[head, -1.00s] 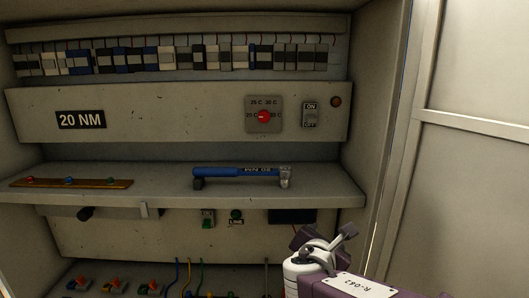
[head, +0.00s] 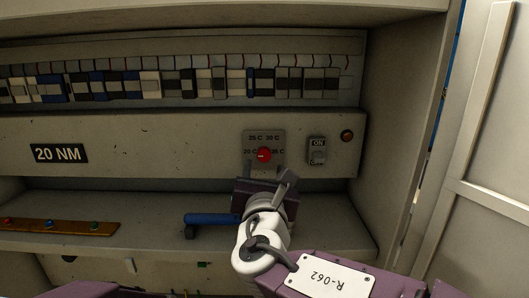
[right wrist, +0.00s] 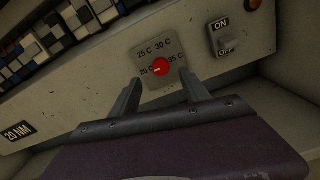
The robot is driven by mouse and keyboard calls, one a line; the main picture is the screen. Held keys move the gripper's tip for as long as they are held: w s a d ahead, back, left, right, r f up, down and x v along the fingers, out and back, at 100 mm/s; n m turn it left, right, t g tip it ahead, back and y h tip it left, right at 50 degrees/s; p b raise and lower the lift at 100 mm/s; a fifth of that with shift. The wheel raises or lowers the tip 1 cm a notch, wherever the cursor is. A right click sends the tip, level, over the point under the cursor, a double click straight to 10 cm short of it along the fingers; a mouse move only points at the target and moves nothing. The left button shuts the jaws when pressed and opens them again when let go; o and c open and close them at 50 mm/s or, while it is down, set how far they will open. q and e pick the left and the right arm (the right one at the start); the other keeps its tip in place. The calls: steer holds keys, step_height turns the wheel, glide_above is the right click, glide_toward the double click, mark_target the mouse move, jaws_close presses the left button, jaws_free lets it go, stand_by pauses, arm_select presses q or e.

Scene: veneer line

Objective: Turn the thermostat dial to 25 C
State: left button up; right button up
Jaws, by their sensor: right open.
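The thermostat dial (head: 264,155) is a red knob on a square grey plate (head: 278,137) marked 20 C, 25 C, 30 C and 35 C. It also shows in the right wrist view (right wrist: 160,67), where its pale pointer mark lies toward the 20 C side. My right gripper (head: 267,183) is just below the plate in the head view. In the right wrist view its two fingers (right wrist: 160,88) are open and empty, one to each side below the dial, apart from it. My left gripper is not in view.
An ON/OFF switch (head: 316,151) and a round red-brown lamp (head: 347,135) sit right of the dial. A blue torque wrench (head: 212,218) lies on the shelf (head: 150,240), partly hidden by my right arm. A row of breakers (head: 180,84) runs above. The cabinet's side wall (head: 403,150) stands at right.

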mark_target(264, 157)
steer(key=w+p, duration=0.1)
steer(key=w, duration=0.2)
steer(key=w+p, duration=0.1)
steer(key=w, duration=0.2)
steer(key=w+f, duration=0.1)
steer(key=w, duration=0.2)
steer(key=shift+w+p, duration=0.35)
steer(key=shift+p, duration=0.05)
steer(key=shift+s+r, duration=0.25)
steer(key=shift+s, duration=0.35)
steer(key=shift+s+r, duration=0.2)
steer(key=shift+s, duration=0.35)
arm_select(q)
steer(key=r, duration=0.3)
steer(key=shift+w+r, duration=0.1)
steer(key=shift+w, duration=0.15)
arm_select(e)
steer(key=shift+w+f, duration=0.15)
jaws_close()
